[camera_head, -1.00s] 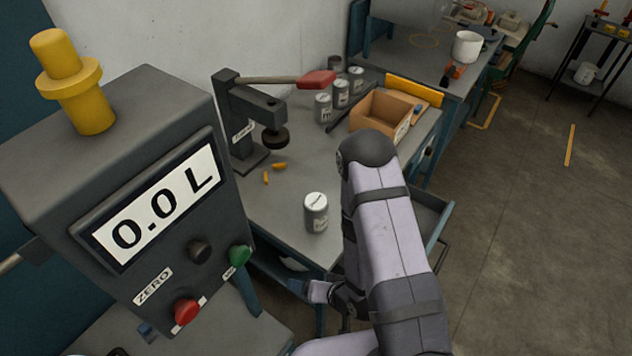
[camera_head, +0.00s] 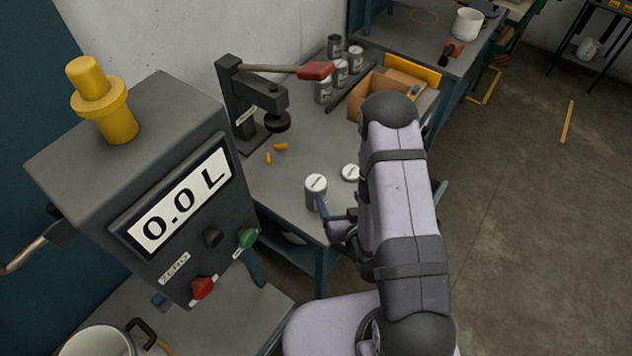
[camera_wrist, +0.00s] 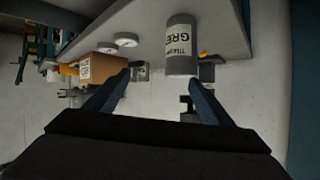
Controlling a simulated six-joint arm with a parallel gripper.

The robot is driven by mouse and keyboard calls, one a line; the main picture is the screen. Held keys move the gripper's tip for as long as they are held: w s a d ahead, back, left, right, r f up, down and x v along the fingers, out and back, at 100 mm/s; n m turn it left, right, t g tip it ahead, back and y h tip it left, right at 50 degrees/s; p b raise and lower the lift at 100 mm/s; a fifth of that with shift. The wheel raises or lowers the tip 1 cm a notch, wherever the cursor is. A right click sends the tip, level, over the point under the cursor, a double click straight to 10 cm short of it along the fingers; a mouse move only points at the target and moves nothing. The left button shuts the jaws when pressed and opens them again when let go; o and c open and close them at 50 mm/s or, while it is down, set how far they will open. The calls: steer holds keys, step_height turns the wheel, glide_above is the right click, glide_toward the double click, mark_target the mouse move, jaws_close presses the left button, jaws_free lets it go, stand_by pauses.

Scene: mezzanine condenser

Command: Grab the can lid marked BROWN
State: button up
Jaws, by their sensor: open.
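A white round lid (camera_head: 350,173) with a dark mark too small to read lies on the bench, just right of a grey can (camera_head: 314,196). The can stands upright with a white marked top. In the wrist view, which is upside down, two pale lids lie on the bench: one lid (camera_wrist: 127,40) and another lid (camera_wrist: 108,47). Neither can be read as BROWN. The can (camera_wrist: 181,50) there has a label partly reading "GRE". My gripper (camera_head: 333,208) is close to the can's right side, also in the wrist view (camera_wrist: 160,85), open and empty. My arm may hide one lid.
A lever press (camera_head: 257,105) stands at the bench's back left, with orange bits (camera_head: 275,153) before it. Several cans (camera_head: 340,72) and an open cardboard box (camera_head: 372,88) are at the back. A meter box (camera_head: 140,190) reading 0.0 L fills the left.

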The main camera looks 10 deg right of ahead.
mark_target(317, 184)
steer(key=a+n+b, duration=0.1)
steer(key=w+a+n+y, duration=0.1)
steer(key=a+n+b, duration=0.1)
steer(key=shift+w+a+r+t+y+b, duration=0.2)
steer(key=shift+w+t+y+b, duration=0.1)
steer(key=shift+w+y, duration=0.1)
stand_by(0.3)
steer(key=w+f+b, duration=0.1)
steer(key=b, duration=0.1)
steer(key=shift+w+a+b, duration=0.15)
steer(key=shift+a+b, duration=0.05)
steer(key=shift+b, duration=0.1)
steer(key=shift+w+a+f+p, duration=0.15)
steer(key=shift+w+p, duration=0.15)
steer(key=shift+w, duration=0.2)
steer(key=shift+w+a+r+p, duration=0.15)
steer(key=shift+w+p, duration=0.1)
steer(key=shift+w, duration=0.25)
steer(key=shift+w+a+f, duration=0.1)
steer(key=shift+w+f, duration=0.4)
steer(key=shift+w, duration=0.1)
